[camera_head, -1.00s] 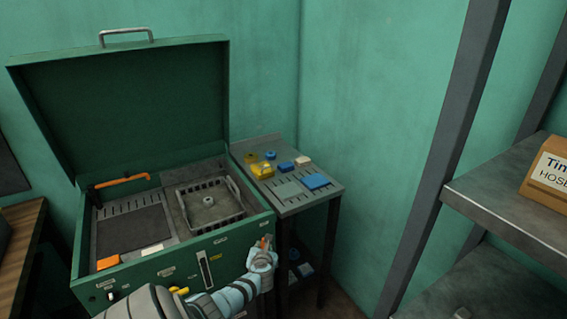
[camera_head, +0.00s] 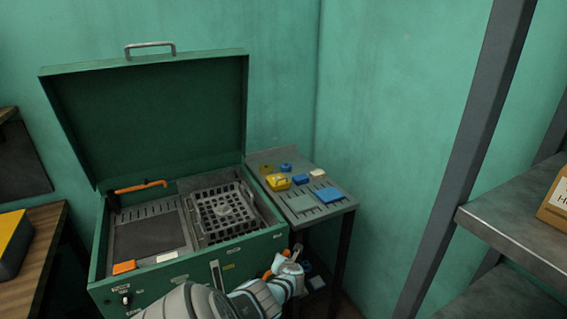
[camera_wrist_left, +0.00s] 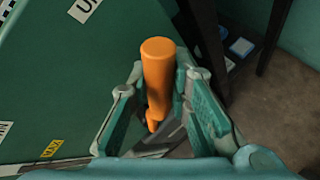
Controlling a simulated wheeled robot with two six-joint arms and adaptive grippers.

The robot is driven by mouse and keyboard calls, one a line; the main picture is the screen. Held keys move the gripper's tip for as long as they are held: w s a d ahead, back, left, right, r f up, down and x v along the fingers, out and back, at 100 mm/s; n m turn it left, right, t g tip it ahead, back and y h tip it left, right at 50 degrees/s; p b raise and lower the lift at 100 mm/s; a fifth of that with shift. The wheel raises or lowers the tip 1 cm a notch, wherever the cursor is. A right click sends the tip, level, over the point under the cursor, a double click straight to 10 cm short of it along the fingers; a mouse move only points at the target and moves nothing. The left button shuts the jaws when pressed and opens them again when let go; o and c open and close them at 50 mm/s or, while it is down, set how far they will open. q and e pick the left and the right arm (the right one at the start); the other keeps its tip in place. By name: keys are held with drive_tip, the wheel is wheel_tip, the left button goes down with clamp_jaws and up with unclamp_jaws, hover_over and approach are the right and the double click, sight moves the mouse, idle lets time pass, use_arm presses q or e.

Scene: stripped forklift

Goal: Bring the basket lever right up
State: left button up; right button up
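The basket lever (camera_wrist_left: 158,75) has an orange handle that stands between the fingers of my left gripper (camera_wrist_left: 160,92) in the left wrist view. The fingers are closed in on both sides of it. In the head view my left gripper (camera_head: 285,268) is at the front right corner of the green machine (camera_head: 195,272), and the lever is mostly hidden by it. The basket (camera_head: 228,212) is a grey slatted tray in the machine's right bay, with its dark-holed grid floor showing. My right gripper is in neither view.
The machine's lid (camera_head: 150,120) stands open. A side table (camera_head: 318,223) with small yellow and blue parts is close on the right. A metal shelf (camera_head: 520,225) stands further right, a wooden bench (camera_head: 42,240) at left.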

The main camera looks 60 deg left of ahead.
use_arm(q)
drive_tip(key=o, duration=0.4)
drive_tip(key=shift+w+f, duration=0.1)
drive_tip(key=shift+d+r, duration=0.15)
drive_tip(key=shift+r, duration=0.2)
drive_tip(key=v, duration=1.1)
drive_tip(key=shift+d+f, duration=0.1)
drive_tip(key=shift+d, duration=0.15)
